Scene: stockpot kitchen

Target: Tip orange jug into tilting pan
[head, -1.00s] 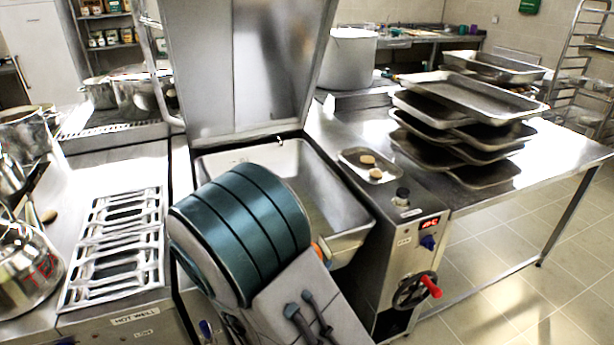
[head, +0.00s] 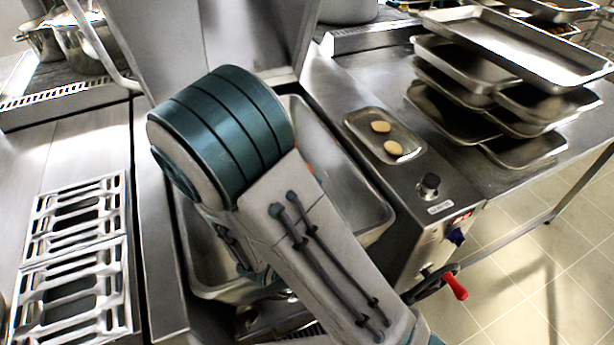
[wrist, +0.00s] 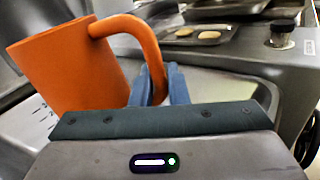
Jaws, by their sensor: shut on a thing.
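The orange jug (wrist: 75,70) fills the left of the wrist view, somewhat tilted, with its handle toward the right. My gripper (wrist: 160,85) is shut on the jug's handle with its blue fingers. The jug is held over or close to the tilting pan (wrist: 225,85); its exact height cannot be told. In the head view the tilting pan (head: 350,190) has its lid raised behind it. My arm covers much of the pan there and nearly all of the jug. What the jug holds cannot be seen.
A small tray (head: 363,122) with two round, pale pieces lies on the pan's right housing, near a black knob (head: 428,186). A red-handled crank (head: 454,287) sticks out in front. Stacked metal trays (head: 500,95) stand at the right. A slotted rack (head: 75,260) lies at the left.

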